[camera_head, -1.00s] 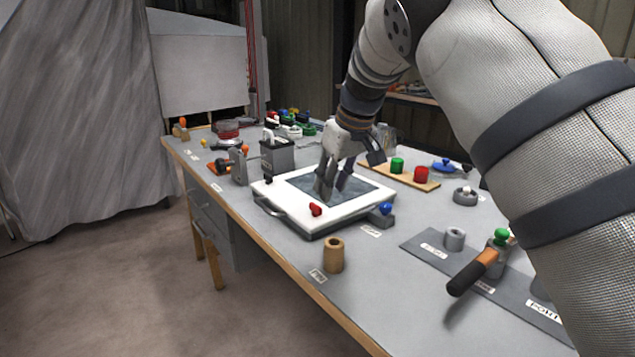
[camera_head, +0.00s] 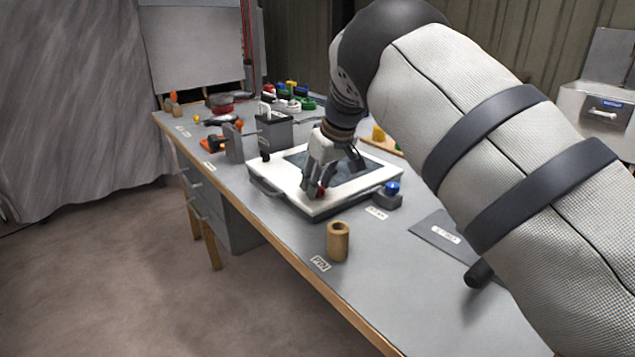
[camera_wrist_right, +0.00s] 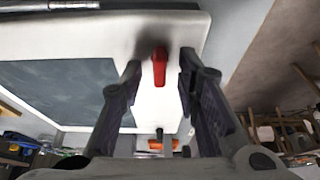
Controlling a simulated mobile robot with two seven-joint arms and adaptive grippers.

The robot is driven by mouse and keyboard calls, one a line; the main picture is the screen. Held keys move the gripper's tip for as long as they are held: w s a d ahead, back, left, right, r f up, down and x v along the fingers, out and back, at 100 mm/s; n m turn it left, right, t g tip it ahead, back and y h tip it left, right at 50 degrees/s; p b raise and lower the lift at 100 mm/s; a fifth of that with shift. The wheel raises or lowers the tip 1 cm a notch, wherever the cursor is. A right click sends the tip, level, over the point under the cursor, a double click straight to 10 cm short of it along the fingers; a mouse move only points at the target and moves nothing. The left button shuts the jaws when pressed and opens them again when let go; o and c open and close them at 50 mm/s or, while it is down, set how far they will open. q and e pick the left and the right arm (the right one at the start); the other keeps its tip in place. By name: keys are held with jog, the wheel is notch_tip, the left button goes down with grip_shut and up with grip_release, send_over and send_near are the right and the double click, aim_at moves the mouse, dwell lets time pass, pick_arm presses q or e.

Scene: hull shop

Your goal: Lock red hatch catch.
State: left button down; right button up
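The hatch is a white panel (camera_head: 370,192) with a dark window, lying on the workbench; its white frame also shows in the right wrist view (camera_wrist_right: 115,32). The red catch (camera_head: 321,192) sits on the frame's near side, mostly covered by my fingers in the head view. In the right wrist view the red catch (camera_wrist_right: 159,68) shows whole, between my two fingers. My right gripper (camera_head: 315,190) is open, with a finger on each side of the catch and gaps visible beside it. My left gripper is in neither view.
A blue knob on a grey block (camera_head: 391,198) stands at the hatch's right corner. A wooden cylinder (camera_head: 338,242) stands near the bench's front edge. A dark grey box (camera_head: 273,132) and an orange-and-grey clamp (camera_head: 232,143) stand left of the hatch.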

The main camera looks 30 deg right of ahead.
grip_shut()
